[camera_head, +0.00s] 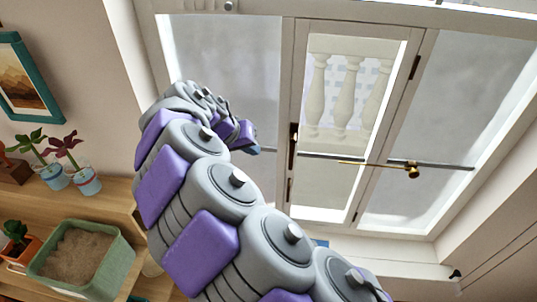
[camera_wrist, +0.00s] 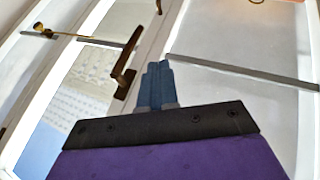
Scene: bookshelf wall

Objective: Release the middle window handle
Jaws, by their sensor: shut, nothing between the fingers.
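The middle window (camera_head: 299,75) has a white frame and stands between two side panes. Its dark bronze handle (camera_head: 293,145) is on the left edge of the frame. In the wrist view the handle (camera_wrist: 126,66) is a bracket-shaped lever to the left of my fingers, with a visible gap. My gripper (camera_wrist: 158,66) has its blue-grey fingers together with nothing between them. In the head view my gripper (camera_head: 256,149) is in front of the left pane, left of the handle and apart from it; my wrist partly hides it.
A thin bar (camera_head: 440,166) crosses the windows, and a brass rod with a knob (camera_head: 412,171) is at the right. It also shows in the wrist view (camera_wrist: 42,30). A wooden shelf (camera_head: 112,190) with potted plants (camera_head: 80,178) and a green planter (camera_head: 118,262) is at left.

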